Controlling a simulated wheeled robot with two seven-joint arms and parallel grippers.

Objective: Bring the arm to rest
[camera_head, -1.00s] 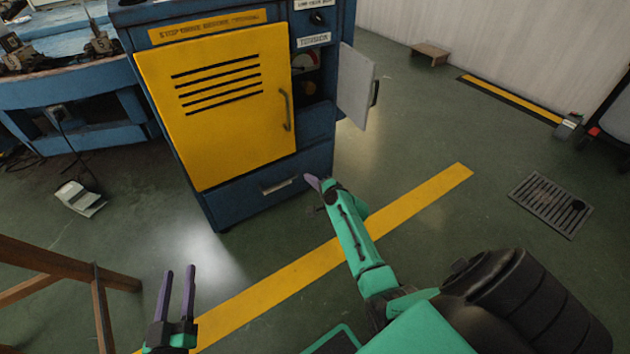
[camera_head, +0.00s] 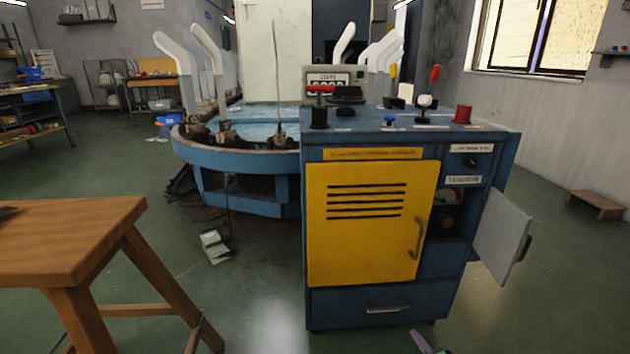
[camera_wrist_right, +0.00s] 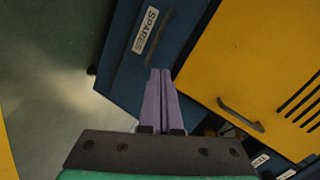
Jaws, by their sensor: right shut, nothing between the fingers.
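My right gripper (camera_head: 424,343) shows only as purple fingertips at the bottom edge of the head view, in front of the blue cabinet's base. In the right wrist view its two purple fingers (camera_wrist_right: 160,75) lie together, shut and empty. Past them are the drawer front with a SPARES label (camera_wrist_right: 146,30) and the yellow door (camera_wrist_right: 265,60) with its handle. I cannot tell whether the fingertips touch the cabinet. My left gripper is out of view.
The blue control cabinet (camera_head: 380,308) stands ahead, its small grey side door (camera_head: 502,238) swung open at the right. A wooden stool (camera_head: 75,235) is at the left. A round blue machine (camera_head: 245,190) with white foot forms stands behind.

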